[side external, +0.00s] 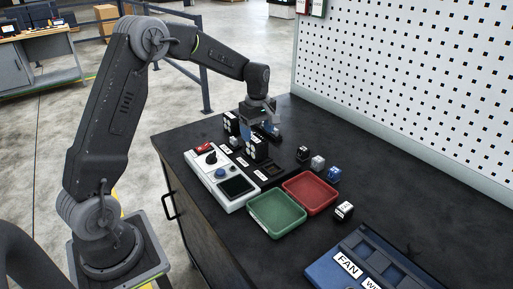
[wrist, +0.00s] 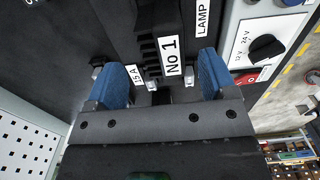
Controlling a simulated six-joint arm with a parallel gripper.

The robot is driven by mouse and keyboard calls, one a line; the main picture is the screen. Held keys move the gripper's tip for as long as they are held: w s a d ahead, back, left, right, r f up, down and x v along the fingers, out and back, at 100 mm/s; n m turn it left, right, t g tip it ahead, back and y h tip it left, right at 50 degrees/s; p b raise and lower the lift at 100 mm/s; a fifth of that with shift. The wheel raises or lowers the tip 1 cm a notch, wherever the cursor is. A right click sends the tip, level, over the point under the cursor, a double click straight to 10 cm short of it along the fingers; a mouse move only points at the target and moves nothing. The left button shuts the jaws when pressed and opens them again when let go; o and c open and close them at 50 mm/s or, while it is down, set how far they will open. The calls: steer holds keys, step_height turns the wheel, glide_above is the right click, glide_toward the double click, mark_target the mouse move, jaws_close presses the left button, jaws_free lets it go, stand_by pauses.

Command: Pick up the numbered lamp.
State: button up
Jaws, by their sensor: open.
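In the wrist view a black ribbed part with a white "No 1" label (wrist: 172,57) lies between the two blue finger pads of my gripper (wrist: 164,78). The jaws are open, with a gap to the part on each side. I cannot tell from its shape whether this part is the numbered lamp. A white "LAMP" label (wrist: 202,18) shows just beyond it. In the side view my gripper (side external: 258,126) points down low over the bench, among small black parts; its fingers partly hide what is under it.
A white control panel (side external: 246,199), a green tray (side external: 252,222) and a red tray (side external: 331,205) stand nearer the camera. A blue case labelled FAN (side external: 325,270) is at front right. A pegboard (side external: 420,90) rises behind.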

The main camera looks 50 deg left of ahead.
mark_target(257, 147)
steer(key=shift+s+f, duration=0.15)
steer(key=shift+f, duration=3.1)
steer(key=c, duration=1.2)
steer(key=shift+r, duration=0.1)
steer(key=shift+c, duration=0.5)
steer(key=shift+r, duration=0.1)
